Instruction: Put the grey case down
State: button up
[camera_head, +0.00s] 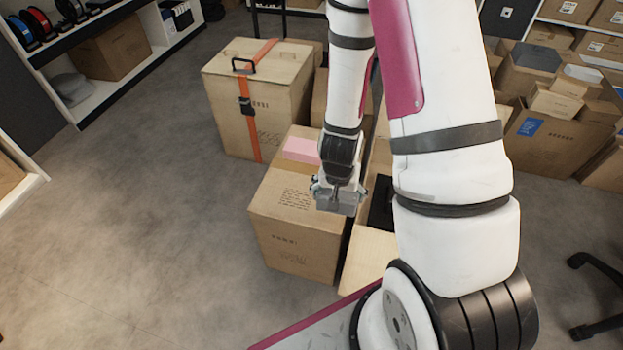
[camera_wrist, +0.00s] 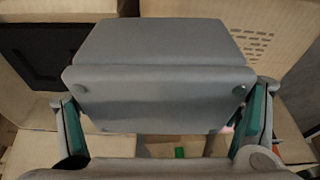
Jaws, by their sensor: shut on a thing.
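The grey case (camera_wrist: 158,95) fills the middle of the wrist view, a smooth grey box with a lid seam across it and small round studs near its corners. My gripper (camera_wrist: 162,133) is shut on it, with a green-padded finger at each side. In the head view my gripper (camera_head: 340,186) points down and the grey case (camera_head: 337,201) hangs at its tip, over the right side of a closed carton (camera_head: 293,225). Whether the case touches the carton cannot be told.
A pink block (camera_head: 301,150) lies on that carton's far part. A black flat item (camera_head: 382,203) is to the right, partly behind my arm. A tall strapped box (camera_head: 255,100) stands behind. Open floor (camera_head: 140,220) lies left; cartons (camera_head: 548,135) are stacked right.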

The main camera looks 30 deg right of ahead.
jog(key=f, duration=0.1)
jog(key=f+b, duration=0.1)
jog(key=shift+s+d+f+m, duration=0.3)
jog(key=shift+s+f, duration=0.05)
jog(key=shift+f, duration=0.05)
jog(key=shift+w, duration=0.35)
jog(key=w, duration=0.5)
jog(key=w+d+f, duration=0.1)
jog(key=w, duration=0.4)
jog(key=w+d, duration=0.1)
jog(key=w, duration=0.4)
jog(key=shift+d+f, duration=0.15)
jog(key=shift+f, duration=0.15)
jog(key=shift+f+b, duration=1.25)
jog(key=shift+f, duration=0.45)
jog(key=shift+f, duration=0.1)
jog(key=o, duration=1.2)
jog(key=shift+c, duration=0.2)
